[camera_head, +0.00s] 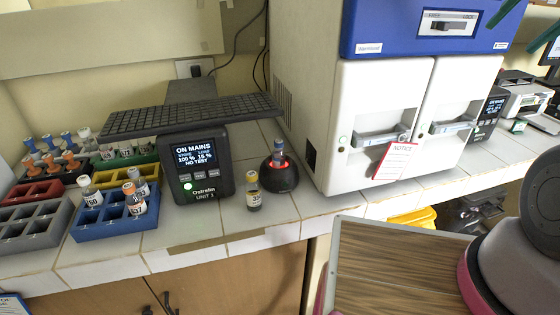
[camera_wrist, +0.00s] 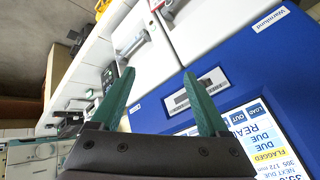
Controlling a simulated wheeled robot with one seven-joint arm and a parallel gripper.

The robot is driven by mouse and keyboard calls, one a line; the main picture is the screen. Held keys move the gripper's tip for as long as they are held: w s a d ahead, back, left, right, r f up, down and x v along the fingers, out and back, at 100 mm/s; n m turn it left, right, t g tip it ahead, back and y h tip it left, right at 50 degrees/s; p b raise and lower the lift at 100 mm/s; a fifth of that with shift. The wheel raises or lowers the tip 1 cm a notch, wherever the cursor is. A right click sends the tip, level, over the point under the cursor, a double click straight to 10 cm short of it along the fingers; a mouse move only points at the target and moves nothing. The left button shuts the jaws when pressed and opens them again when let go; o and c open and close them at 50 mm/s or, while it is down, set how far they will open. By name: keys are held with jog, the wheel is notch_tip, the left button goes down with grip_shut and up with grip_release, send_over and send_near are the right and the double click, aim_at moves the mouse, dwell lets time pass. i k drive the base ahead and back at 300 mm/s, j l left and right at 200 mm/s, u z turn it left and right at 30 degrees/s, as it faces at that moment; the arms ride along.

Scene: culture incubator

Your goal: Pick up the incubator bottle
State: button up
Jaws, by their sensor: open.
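Which bottle is the incubator bottle, I cannot tell. Another small bottle (camera_head: 279,152) stands in a black round device (camera_head: 279,181) with a glowing red ring. The white incubator (camera_head: 374,98) with a blue upper panel has both doors shut, so its inside is hidden. My gripper (camera_wrist: 166,58) is open and empty, its green fingers apart before the blue panel in the wrist view. The fingers show at the top right of the head view (camera_head: 512,36), away from the bottles.
A blue rack (camera_head: 115,222) with several capped bottles, a grey rack (camera_head: 28,226) and other racks stand at left. A black unit with a lit screen (camera_head: 196,167) stands beside the round device. A notice (camera_head: 393,162) hangs by the door handles. Bare counter lies in front.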

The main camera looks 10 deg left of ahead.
aim_at(279, 155)
jog(key=k+j, duration=0.2)
jog(key=j, duration=0.25)
jog(key=k+j+z, duration=0.1)
jog(key=j, duration=0.35)
jog(key=k+j, duration=0.3)
jog(key=j, duration=0.15)
jog(key=k+j, duration=0.25)
jog(key=j, duration=0.15)
jog(key=k+j+z, duration=0.1)
jog(key=j, duration=0.35)
jog(key=k, duration=0.1)
